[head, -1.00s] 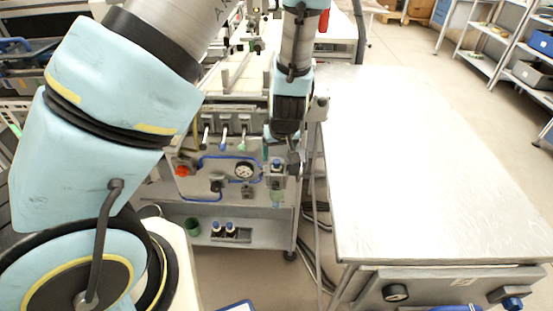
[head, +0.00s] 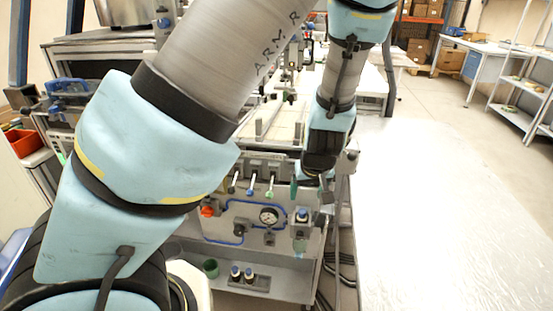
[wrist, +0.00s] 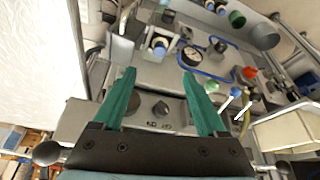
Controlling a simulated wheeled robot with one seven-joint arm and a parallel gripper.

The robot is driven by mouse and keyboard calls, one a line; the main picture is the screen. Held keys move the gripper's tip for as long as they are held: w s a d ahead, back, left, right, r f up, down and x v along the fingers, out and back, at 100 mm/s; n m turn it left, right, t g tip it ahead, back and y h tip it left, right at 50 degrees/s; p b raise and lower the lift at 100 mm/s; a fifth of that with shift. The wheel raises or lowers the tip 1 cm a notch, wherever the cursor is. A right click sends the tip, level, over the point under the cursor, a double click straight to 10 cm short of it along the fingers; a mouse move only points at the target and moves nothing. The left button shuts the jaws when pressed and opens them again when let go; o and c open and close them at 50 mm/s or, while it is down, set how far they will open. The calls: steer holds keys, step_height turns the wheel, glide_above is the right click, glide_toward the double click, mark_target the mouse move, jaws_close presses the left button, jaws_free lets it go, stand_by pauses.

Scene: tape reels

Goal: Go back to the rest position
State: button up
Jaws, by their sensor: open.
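My gripper (wrist: 165,100) is open and empty in the wrist view, with its two green fingers apart. It hangs over the front of a grey machine with a panel (wrist: 165,68). In the head view my arm comes down from the top, and the gripper (head: 309,188) is small and partly hidden by the wrist, close to the machine's right end. The machine panel (head: 250,213) carries a gauge, blue tubing and a red knob.
A white-topped table (head: 440,210) stands to the right of the machine, with its top bare. A lower shelf (head: 285,280) holds a green cup (head: 210,268) and small bottles (head: 242,274). Shelving (head: 525,85) stands at the far right. Floor is open at the back right.

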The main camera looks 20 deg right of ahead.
steer(key=a+r+g, duration=0.1)
steer(key=a+r, duration=0.3)
steer(key=a, duration=0.5)
steer(key=a+r+g, duration=0.1)
steer(key=a+r, duration=0.3)
steer(key=a, duration=0.6)
steer(key=a+r, duration=0.3)
steer(key=a, duration=0.7)
steer(key=shift+a+r+n+g+y, duration=0.2)
steer(key=shift+r+n+g+y, duration=0.1)
steer(key=shift+r+n+g, duration=0.1)
steer(key=shift+w, duration=0.1)
steer(key=shift+c, duration=0.3)
